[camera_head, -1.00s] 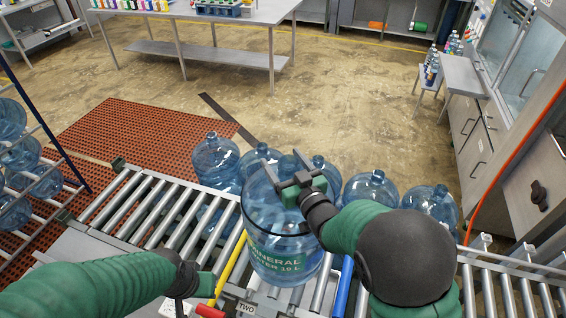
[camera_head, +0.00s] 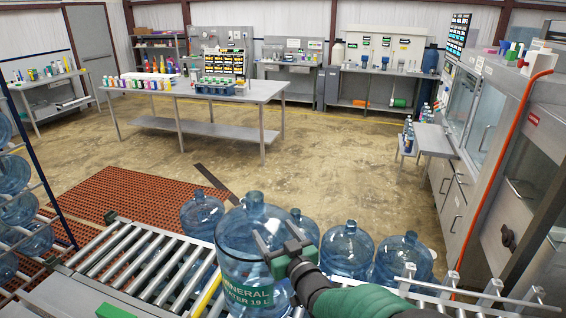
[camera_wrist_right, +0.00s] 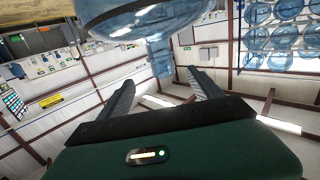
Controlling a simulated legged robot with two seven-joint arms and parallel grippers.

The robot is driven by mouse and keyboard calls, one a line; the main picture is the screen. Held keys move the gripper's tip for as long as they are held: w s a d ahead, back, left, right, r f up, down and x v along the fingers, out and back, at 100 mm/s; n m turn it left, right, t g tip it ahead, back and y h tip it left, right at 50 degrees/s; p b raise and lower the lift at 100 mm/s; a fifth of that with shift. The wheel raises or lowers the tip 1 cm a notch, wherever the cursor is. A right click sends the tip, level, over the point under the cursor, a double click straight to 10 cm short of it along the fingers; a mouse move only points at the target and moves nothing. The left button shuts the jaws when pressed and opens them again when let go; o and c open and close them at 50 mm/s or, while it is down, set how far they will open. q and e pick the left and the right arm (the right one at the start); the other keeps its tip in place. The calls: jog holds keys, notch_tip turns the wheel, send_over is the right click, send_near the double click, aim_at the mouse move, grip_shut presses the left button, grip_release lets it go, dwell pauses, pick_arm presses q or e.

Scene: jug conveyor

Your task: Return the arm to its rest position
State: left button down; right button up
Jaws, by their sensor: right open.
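A large clear blue water jug (camera_head: 250,262) with a green mineral water label stands upright on the roller conveyor (camera_head: 120,252). My right gripper (camera_head: 277,238) is open at the jug's upper right side, in front of its shoulder in the head view. In the right wrist view, the open fingers (camera_wrist_right: 160,77) point up toward a jug's neck (camera_wrist_right: 158,55), with nothing held between them. Whether a finger touches the jug, I cannot tell. My right arm comes in from the lower right. My left gripper is out of the picture.
Several more jugs stand behind, one at the left (camera_head: 200,215) and others at the right (camera_head: 347,250). A rack of jugs (camera_head: 20,205) is at the far left. A metal table (camera_head: 262,92) and open floor lie beyond. Cabinets (camera_head: 475,165) line the right.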

jog(key=s+d+f+m+g+h+b, duration=0.1)
jog(key=s+d+f+m+g+h, duration=0.2)
jog(key=d+f, duration=0.35)
jog(key=s+d+f+g+h+b, duration=0.1)
jog(key=s+d+f+g+h, duration=0.15)
jog(key=s+d+f, duration=0.45)
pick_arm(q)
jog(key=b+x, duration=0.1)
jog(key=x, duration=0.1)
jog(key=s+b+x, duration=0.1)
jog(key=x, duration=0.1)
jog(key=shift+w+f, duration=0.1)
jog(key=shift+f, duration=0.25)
pick_arm(e)
jog(key=s+d+f+g, duration=0.2)
jog(key=s+d, duration=0.1)
jog(key=s, duration=0.4)
jog(key=s+d+f+m+g+h, duration=0.1)
jog(key=s+d+f+g, duration=0.2)
jog(key=s, duration=0.3)
jog(key=s+d+f+m+g+h, duration=0.1)
jog(key=s+d+f+g, duration=0.1)
jog(key=s, duration=0.5)
jog(key=shift+s+d+f, duration=0.3)
jog(key=shift+d+f, duration=0.15)
jog(key=shift+f, duration=0.2)
